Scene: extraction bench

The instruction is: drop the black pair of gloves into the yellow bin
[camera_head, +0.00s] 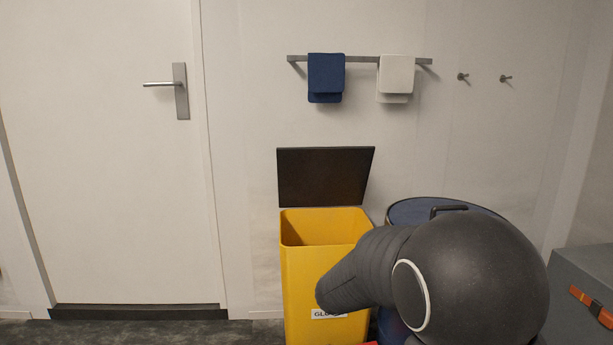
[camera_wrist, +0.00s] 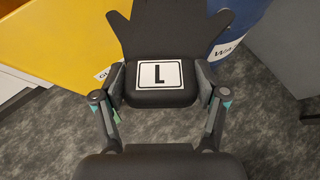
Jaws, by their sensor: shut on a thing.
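The black pair of gloves (camera_wrist: 165,40) is in the wrist view, with a white tag bearing the letter L. My gripper (camera_wrist: 160,92) is shut on its near end, one finger at each side. The yellow bin (camera_head: 297,280) stands against the wall in the head view, its top open and its dark lid (camera_head: 325,177) raised behind. Its front label is partly hidden by my arm. In the wrist view the yellow bin (camera_wrist: 75,40) is at upper left, beside the gloves. The gloves and gripper cannot be made out in the head view.
A blue drum (camera_head: 402,212) stands right of the yellow bin, mostly behind my arm. A grey case (camera_head: 575,275) with an orange latch is at far right. A rail (camera_head: 360,59) with blue and white towels hangs above. Open floor (camera_head: 150,333) lies left, before the door.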

